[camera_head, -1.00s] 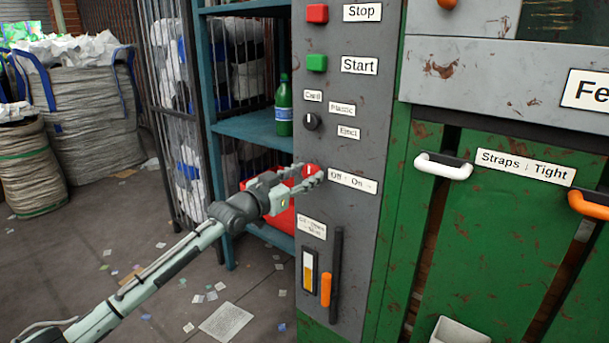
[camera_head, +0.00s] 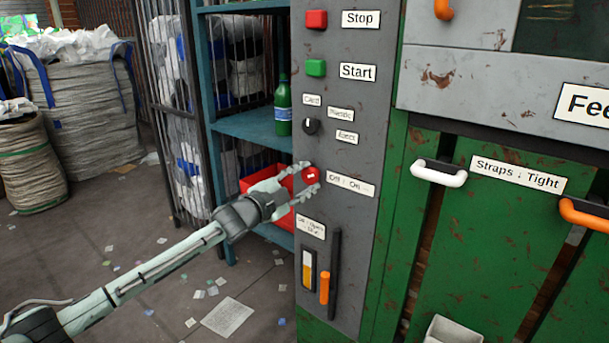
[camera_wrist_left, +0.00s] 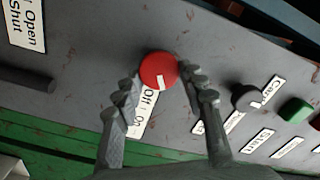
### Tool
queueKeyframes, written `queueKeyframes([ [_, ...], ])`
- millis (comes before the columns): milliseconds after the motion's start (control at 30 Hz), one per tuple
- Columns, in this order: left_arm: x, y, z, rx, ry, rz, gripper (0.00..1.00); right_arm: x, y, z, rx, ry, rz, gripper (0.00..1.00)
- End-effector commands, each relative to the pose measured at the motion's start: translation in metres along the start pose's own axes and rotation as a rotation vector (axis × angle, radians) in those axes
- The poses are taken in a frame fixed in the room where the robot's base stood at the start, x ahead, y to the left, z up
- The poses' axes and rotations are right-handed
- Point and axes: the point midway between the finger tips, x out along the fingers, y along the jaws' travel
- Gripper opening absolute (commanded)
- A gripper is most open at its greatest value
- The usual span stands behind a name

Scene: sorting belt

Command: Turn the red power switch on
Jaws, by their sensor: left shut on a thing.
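The red power switch (camera_head: 311,175) is a round red knob with a white mark, on the grey control panel beside an "Off : On" label (camera_head: 350,185). My left gripper (camera_head: 308,178) is shut on this knob, one finger above it and one below. In the left wrist view the knob (camera_wrist_left: 159,70) sits between the fingertips (camera_wrist_left: 158,82), and its white mark points toward the label, which one finger partly covers. In the head view the mark lies roughly level, toward the label. My right gripper is out of view.
The panel also has a red Stop button (camera_head: 316,19), a green Start button (camera_head: 315,68), a black selector (camera_head: 311,126) and an orange-handled lever (camera_head: 324,287). A blue shelf (camera_head: 250,125) with a green bottle (camera_head: 283,108) stands left of it. The floor at left has scattered scraps.

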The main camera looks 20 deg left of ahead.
Motion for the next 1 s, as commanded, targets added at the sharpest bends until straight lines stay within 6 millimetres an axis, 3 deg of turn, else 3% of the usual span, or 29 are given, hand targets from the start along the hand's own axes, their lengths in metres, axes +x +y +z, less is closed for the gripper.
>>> queueKeyframes([
  [500,0.0,0.002,0.001,0.42,0.0,0.001,0.12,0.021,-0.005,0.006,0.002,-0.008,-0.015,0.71],
  [1000,0.0,0.003,0.001,0.56,-0.001,0.001,0.12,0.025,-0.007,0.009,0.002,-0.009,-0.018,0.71],
])
